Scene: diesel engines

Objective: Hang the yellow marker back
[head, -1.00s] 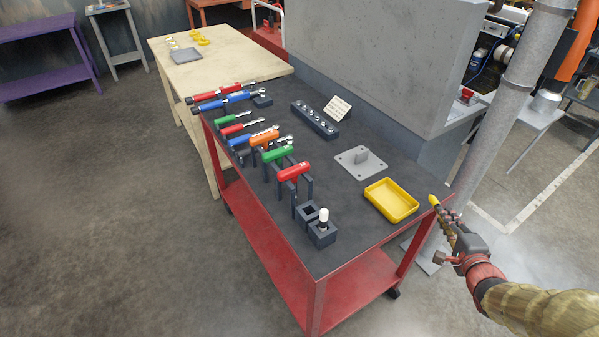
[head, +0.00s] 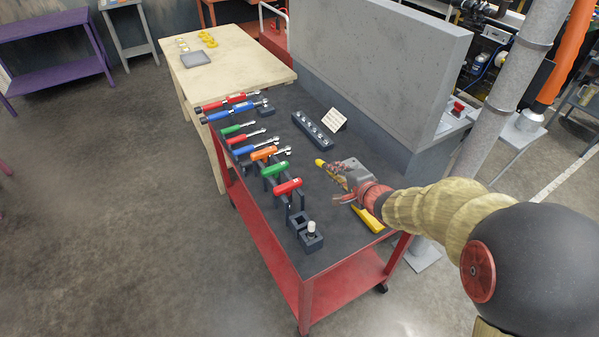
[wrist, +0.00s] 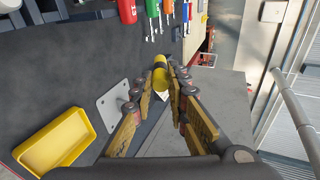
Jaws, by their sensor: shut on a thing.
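The yellow marker (head: 320,163) is in my gripper (head: 338,172), above the dark tabletop with its yellow end pointing left in the head view. In the wrist view, the marker (wrist: 160,76) sticks out beyond the fingertips of my gripper (wrist: 161,98), which are shut on its near part. At the table's near corner are two dark square holders. One holder (head: 297,219) looks empty; the other holder (head: 312,243) has a white-topped marker (head: 311,227) upright in it. The holders are apart from my gripper, towards the lower left in the head view.
Red, green, orange and blue-handled tools (head: 270,170) hang on racks along the table's left side. A yellow tray (wrist: 55,140) and a grey plate (wrist: 112,105) lie near my arm. A socket rail (head: 312,130) and card (head: 335,120) stand behind, before a grey block (head: 380,75).

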